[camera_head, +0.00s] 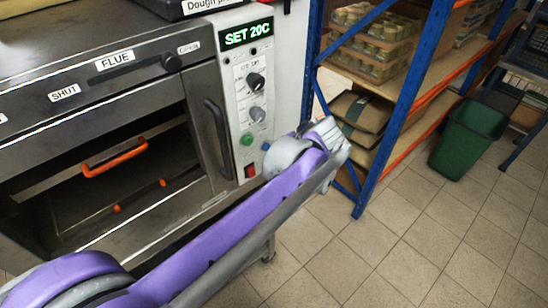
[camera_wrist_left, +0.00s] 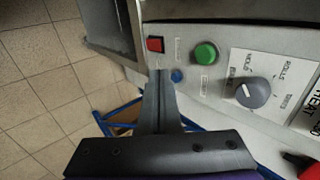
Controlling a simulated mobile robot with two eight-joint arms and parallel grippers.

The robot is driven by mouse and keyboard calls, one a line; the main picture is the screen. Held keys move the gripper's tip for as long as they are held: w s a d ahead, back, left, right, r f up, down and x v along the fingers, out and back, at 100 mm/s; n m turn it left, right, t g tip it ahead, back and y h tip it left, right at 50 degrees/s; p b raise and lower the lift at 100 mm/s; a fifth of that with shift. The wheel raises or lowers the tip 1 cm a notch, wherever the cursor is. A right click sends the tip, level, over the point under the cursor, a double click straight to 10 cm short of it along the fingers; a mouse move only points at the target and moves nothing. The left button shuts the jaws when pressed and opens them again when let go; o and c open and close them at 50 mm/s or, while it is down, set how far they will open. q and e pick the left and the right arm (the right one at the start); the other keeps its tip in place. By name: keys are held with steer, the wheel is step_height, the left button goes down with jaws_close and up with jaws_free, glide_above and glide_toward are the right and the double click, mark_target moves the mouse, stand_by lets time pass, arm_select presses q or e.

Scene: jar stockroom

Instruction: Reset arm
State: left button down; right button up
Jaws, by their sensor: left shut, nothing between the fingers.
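My left arm comes in from the left in the head view, purple and grey, and its wrist end is in front of the right edge of the oven's control panel (camera_head: 252,95). In the left wrist view my left gripper (camera_wrist_left: 161,78) is shut and empty, its grey fingers together. The fingertips appear just below the red switch (camera_wrist_left: 155,45) and beside the blue button (camera_wrist_left: 177,76); whether they touch the panel I cannot tell. A green button (camera_wrist_left: 205,54) and a grey knob (camera_wrist_left: 254,93) are to the right. My right gripper is not in view.
The oven chamber (camera_head: 100,170) is open, with an orange handle (camera_head: 115,158) inside. A green bin (camera_head: 468,138) is farther right. The tiled floor (camera_head: 400,245) in front is clear.

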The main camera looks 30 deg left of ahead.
arm_select(q)
steer(key=shift+s, duration=0.15)
steer(key=s+d+f+n+t+h, duration=0.1)
steer(key=s+d+f+n+h, duration=0.1)
steer(key=s+f, duration=0.4)
steer(key=s+d+f+n+t+h, duration=0.1)
steer(key=s+d+f+h, duration=0.3)
steer(key=s, duration=0.9)
step_height(320, 180, down, 2)
steer(key=shift+s+d+f+n+h, duration=0.25)
steer(key=shift+d+n+h, duration=0.1)
steer(key=shift+n+h, duration=0.45)
steer(key=shift+a, duration=0.1)
